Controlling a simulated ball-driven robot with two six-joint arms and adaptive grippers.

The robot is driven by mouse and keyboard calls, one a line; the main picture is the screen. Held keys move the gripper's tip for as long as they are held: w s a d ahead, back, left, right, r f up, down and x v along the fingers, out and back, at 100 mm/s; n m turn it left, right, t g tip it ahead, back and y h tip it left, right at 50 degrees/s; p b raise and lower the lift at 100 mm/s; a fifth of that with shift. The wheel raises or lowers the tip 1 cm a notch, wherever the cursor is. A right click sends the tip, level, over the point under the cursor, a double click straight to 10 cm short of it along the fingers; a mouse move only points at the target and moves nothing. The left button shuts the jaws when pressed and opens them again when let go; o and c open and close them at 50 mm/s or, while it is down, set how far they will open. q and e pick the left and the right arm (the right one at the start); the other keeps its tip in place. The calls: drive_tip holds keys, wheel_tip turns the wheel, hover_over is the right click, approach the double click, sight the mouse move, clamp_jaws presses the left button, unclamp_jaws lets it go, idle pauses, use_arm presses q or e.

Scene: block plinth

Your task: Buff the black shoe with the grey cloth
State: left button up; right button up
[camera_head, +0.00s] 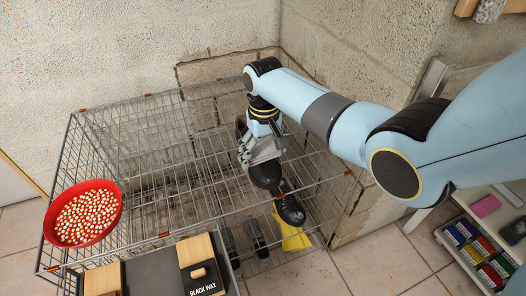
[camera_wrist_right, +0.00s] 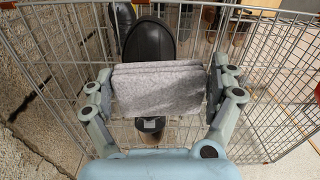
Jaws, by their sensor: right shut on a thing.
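The grey cloth (camera_wrist_right: 158,88) is folded into a speckled pad between the two fingers of my right gripper (camera_wrist_right: 160,90), which is shut on it. In the head view my right gripper (camera_head: 262,150) reaches down over the wire rack, and the cloth is hard to tell from its fingers there. A black shoe (camera_head: 290,210) shows just below the gripper, partly covered by it. In the right wrist view a rounded black shoe part (camera_wrist_right: 148,42) is just beyond the cloth's upper edge; I cannot tell whether they touch. My left gripper is not in view.
A red bowl of pale beads (camera_head: 88,215) sits at the rack's left end. The wire rack (camera_head: 150,150) has a box marked black wax (camera_head: 203,278) at its front. A yellow cloth (camera_head: 292,236) lies low beside the shoe. A shelf with coloured items (camera_head: 480,250) stands right.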

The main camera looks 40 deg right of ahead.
drive_tip(key=shift+r+p, duration=0.7)
drive_tip(key=shift+r, duration=0.25)
